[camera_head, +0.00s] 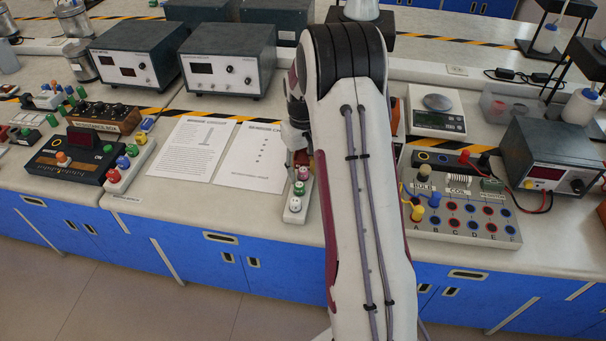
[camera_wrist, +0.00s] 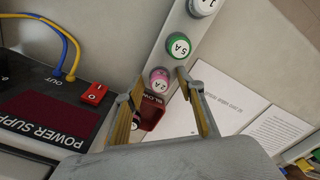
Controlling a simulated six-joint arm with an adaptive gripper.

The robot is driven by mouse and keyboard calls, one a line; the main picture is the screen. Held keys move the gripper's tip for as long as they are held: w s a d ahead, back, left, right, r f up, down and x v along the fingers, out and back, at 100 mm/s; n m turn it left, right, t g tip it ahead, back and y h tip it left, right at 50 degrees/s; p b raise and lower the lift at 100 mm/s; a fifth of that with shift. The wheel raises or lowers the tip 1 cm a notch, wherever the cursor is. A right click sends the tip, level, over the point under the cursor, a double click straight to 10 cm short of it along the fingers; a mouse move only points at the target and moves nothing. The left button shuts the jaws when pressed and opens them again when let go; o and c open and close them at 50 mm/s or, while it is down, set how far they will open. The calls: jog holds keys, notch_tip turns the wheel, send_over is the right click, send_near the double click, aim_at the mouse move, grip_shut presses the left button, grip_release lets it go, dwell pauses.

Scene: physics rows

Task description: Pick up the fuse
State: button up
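A narrow white strip (camera_wrist: 187,30) holds a row of round-capped fuses. In the wrist view a pink-ringed fuse marked 2 A (camera_wrist: 160,79) is closest to my gripper (camera_wrist: 155,87), with a green fuse marked 5 A (camera_wrist: 179,46) and a white-capped fuse (camera_wrist: 201,5) farther out. My gripper is open. Its fingertips lie on either side of the pink fuse in the picture; contact is not clear. A dark red box (camera_wrist: 152,113), label starting BLOW, shows between the fingers. In the head view the strip (camera_head: 294,215) lies left of my arm, which hides most of my gripper.
A power supply (camera_wrist: 45,110) with blue and yellow leads is at the left of the wrist view. Printed sheets (camera_head: 255,155) lie beside the strip. A terminal board (camera_head: 460,215) and a scale (camera_head: 436,122) stand right of my arm.

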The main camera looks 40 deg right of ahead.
aim_at(302, 172)
jog(key=c, duration=1)
jog(key=shift+r, duration=0.15)
jog(key=shift+c, duration=0.2)
jog(key=shift+r, duration=0.5)
notch_tip(302, 172, up, 6)
jog(key=shift+s+a+f, duration=0.1)
jog(key=shift+s+a, duration=0.3)
jog(key=s+a, duration=1.2)
jog(key=shift+w, duration=0.1)
